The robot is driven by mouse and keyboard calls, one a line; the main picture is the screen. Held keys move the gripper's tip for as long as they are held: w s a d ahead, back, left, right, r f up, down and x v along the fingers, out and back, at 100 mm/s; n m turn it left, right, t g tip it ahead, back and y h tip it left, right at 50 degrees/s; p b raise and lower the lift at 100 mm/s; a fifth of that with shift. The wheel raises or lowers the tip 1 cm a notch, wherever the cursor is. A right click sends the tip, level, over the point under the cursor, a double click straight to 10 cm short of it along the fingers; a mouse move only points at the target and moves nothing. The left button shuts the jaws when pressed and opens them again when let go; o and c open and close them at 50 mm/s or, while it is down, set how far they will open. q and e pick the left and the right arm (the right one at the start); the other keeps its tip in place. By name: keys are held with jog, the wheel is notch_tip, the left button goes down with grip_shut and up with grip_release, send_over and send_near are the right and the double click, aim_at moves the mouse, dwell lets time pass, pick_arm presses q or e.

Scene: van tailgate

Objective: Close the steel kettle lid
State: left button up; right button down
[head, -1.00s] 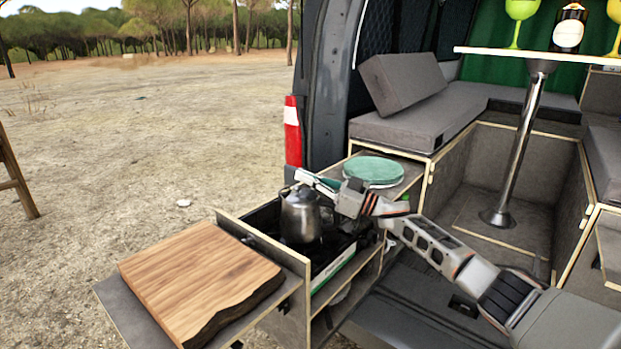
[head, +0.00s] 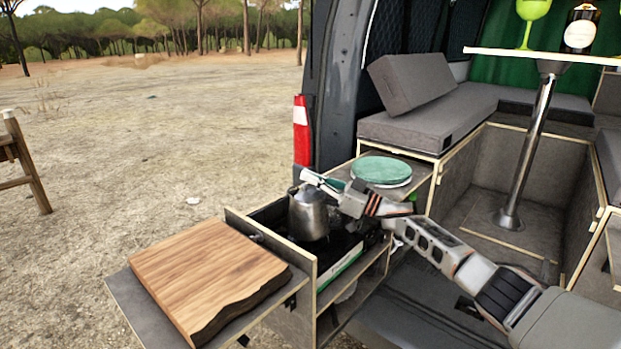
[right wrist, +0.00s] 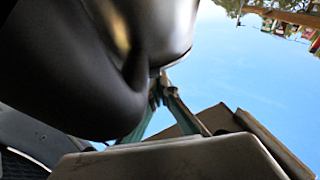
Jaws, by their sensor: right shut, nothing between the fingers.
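The steel kettle (head: 308,219) stands upright on the stove in the pull-out kitchen. My right gripper (head: 312,177) is shut and empty, at the top of the kettle on its back right side. Its teal fingers cover part of the kettle's top, so I cannot tell the lid's angle or whether the fingers touch it. My left gripper is not in view.
A wooden cutting board (head: 210,278) lies on the side shelf at the front left. A round green-topped item (head: 381,169) sits on the counter behind my right gripper. The van's grey bench (head: 440,118) and a table leg (head: 528,150) are farther right. Open ground lies left.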

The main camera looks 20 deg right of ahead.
jog(key=v, duration=1.2)
